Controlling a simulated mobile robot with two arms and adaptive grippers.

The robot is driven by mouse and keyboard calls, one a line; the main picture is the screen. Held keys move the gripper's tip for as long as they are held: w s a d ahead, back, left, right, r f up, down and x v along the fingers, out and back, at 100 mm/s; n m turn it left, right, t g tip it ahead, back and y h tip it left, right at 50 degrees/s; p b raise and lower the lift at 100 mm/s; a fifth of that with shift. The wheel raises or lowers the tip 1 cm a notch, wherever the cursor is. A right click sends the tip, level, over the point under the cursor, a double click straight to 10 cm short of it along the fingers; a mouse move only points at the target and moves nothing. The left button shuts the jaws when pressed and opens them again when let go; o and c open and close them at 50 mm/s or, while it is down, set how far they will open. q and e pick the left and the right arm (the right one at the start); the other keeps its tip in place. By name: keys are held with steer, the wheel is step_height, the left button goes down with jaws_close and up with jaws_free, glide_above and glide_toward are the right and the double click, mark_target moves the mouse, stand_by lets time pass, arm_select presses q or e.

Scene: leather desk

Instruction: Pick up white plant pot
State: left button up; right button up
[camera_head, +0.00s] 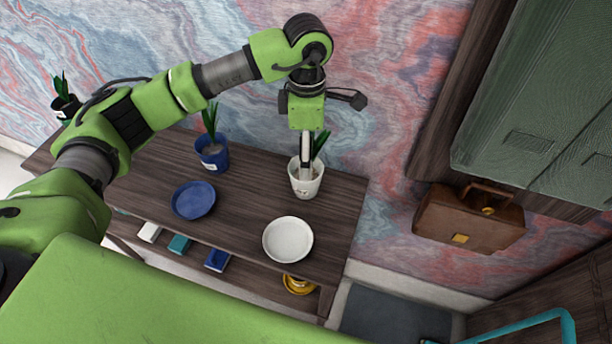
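The white plant pot (305,187) stands upright near the right end of the dark wooden desk and holds a green-leaved plant. My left gripper (306,168) points down over the pot, with its fingers at the pot's rim beside the leaves. The fingers appear edge-on and overlap the pot's opening, so I cannot tell whether they are open or closed on it. My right gripper is not in view.
A blue plant pot (212,156) stands left of the white one. A blue plate (194,200) and a white plate (288,240) lie nearer on the desk (245,215). A dark pot (66,106) is at far left. A brown briefcase (468,222) is at right.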

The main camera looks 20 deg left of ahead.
mark_target(303, 190)
arm_select(q)
steer(key=shift+w+f, duration=0.2)
steer(key=shift+f, duration=1.1)
steer(key=f, duration=0.1)
steer(key=f+p, duration=0.2)
steer(key=f, duration=0.1)
steer(key=shift+s+a+f, duration=0.1)
steer(key=shift+s, duration=0.25)
steer(key=shift+w+f, duration=0.1)
steer(key=shift+f, duration=0.3)
steer(key=c, duration=1.4)
steer(key=shift+r, duration=0.1)
steer(key=shift+c, duration=0.6)
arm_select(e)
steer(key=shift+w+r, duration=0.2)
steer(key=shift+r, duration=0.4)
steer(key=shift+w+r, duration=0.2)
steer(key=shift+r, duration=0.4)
